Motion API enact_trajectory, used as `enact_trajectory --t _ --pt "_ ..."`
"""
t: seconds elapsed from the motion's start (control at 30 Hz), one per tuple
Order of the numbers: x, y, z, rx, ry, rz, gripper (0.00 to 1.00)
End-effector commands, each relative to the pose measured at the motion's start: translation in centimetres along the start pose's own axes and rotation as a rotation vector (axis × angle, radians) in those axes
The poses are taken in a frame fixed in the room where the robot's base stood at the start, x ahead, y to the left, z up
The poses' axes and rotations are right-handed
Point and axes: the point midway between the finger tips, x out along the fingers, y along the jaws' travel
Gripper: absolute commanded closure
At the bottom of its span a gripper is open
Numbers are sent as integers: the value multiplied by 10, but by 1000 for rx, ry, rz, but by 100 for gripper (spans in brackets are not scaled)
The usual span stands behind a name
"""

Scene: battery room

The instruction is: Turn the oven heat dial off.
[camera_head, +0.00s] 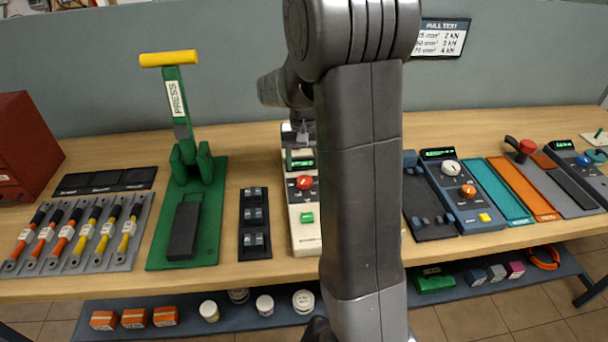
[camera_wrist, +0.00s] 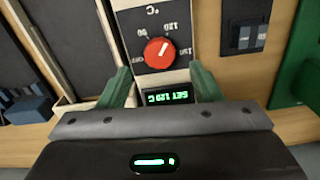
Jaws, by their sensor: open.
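The oven panel is a cream unit (camera_head: 306,235) on the bench, partly hidden by my arm. Its red heat dial (camera_head: 304,182) also shows in the wrist view (camera_wrist: 159,53), on a black scale plate (camera_wrist: 123,24). The dial's white mark points up and right, toward the 120 label; OFF is at its lower left. A green display (camera_wrist: 168,97) reads SET 120 C, upside down. My gripper (camera_wrist: 162,73) is open, its green fingers apart on either side of the panel's display end, with nothing between them touching the dial. In the head view my gripper (camera_head: 299,133) is above the panel's back end.
A green press (camera_head: 216,225) and a black tray (camera_head: 246,213) stand left of the panel. A blue unit (camera_head: 466,209) with white and orange knobs is to the right. A cable rack (camera_head: 122,256) lies far left. A lower shelf (camera_head: 340,306) holds small boxes and jars.

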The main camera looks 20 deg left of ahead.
Motion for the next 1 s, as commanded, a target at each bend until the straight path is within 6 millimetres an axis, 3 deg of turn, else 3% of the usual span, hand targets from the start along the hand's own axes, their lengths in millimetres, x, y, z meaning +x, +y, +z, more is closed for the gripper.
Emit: enact_trajectory --t 0.1,0.3,0.67,0.77,0.9,1.0 --pt "23 0 1 0 -3 1 41" --pt "46 0 0 0 -1 0 41" --pt "53 0 0 0 1 0 41" --pt "53 0 0 0 1 0 55" --pt "53 0 0 0 1 0 82" --pt "52 0 0 0 1 0 86"
